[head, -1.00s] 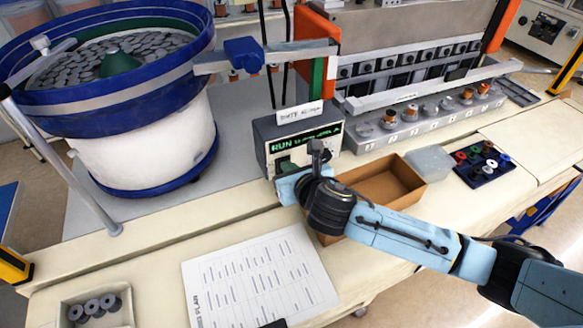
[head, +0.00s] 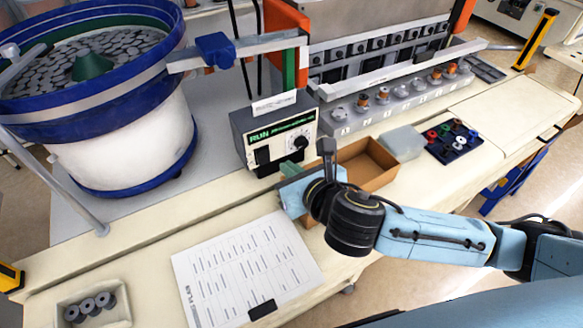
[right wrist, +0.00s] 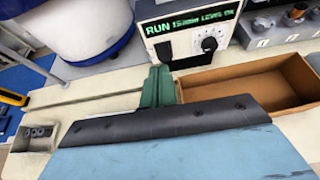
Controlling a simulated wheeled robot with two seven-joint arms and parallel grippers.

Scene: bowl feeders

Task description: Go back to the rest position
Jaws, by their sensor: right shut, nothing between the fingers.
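My right arm comes in from the right in the head view. My right gripper (head: 290,170) has green fingers that are shut and empty. It is just in front of the lower part of the control box (head: 245,125), whose green display reads RUN. The right wrist view shows the shut green fingers (right wrist: 158,88) in front of the box (right wrist: 185,35), below its display and left of its knob (right wrist: 209,44). I cannot tell whether the fingers touch the box. My left gripper is not in view.
An open brown box (head: 368,150) stands close by the right gripper. A blue-rimmed bowl feeder (head: 125,150) stands at left. A printed sheet (head: 245,268) and a small tray of grey rings (head: 122,311) lie in front. A dark tray (head: 473,150) of coloured parts is at right.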

